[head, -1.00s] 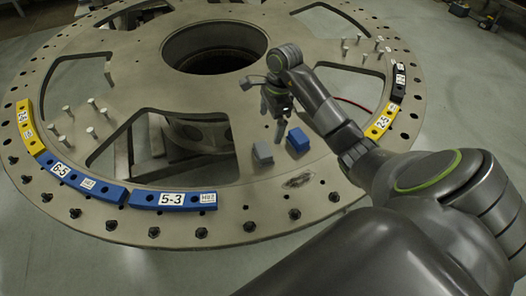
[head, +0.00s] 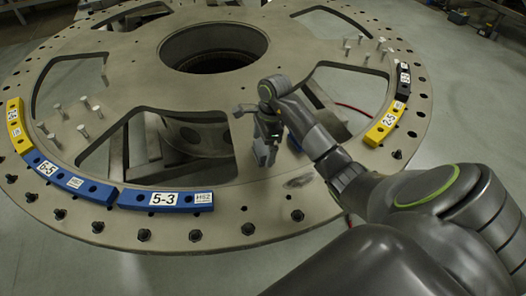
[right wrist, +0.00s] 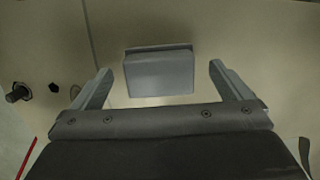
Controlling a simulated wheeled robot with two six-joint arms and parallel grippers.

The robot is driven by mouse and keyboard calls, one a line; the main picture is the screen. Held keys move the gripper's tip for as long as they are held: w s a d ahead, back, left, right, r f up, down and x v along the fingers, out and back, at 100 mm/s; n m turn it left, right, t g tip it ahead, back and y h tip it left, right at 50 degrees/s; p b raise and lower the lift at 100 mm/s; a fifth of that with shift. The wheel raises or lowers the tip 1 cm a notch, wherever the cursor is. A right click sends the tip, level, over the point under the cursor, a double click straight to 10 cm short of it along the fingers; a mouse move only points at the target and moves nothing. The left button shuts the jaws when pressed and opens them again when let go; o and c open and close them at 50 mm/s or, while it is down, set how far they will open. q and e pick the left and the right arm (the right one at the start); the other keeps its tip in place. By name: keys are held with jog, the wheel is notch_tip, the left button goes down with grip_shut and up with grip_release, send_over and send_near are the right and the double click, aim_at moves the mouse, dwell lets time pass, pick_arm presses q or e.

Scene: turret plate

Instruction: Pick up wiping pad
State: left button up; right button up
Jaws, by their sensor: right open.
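The wiping pad seems to be the small grey block (right wrist: 158,74) on the turret plate. In the right wrist view it lies between and ahead of my two open fingers, with a gap on each side. In the head view the grey block (head: 263,158) is partly covered by my right gripper (head: 267,138), which points down right over it. My right gripper is open and holds nothing. My left gripper is not in view.
A blue block (head: 294,142) beside the gripper is mostly hidden by my right arm. The turret plate (head: 230,205) carries blue and yellow labelled segments at its rim, upright pins, bolts and large cutouts. A dark smudge (head: 299,182) marks the plate nearby.

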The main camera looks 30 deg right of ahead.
aim_at(261, 146)
jog(key=shift+f, duration=0.65)
jog(key=c, duration=1.1)
jog(key=shift+r, duration=0.1)
jog(key=shift+w+r, duration=0.1)
jog(key=shift+r, duration=0.2)
notch_tip(261, 146, up, 4)
jog(key=shift+f, duration=0.1)
notch_tip(261, 146, up, 4)
jog(key=p, duration=0.3)
jog(key=shift+a+f, duration=0.1)
jog(key=shift+f, duration=0.05)
jog(key=shift+r+p, duration=0.85)
jog(key=shift+p, duration=0.2)
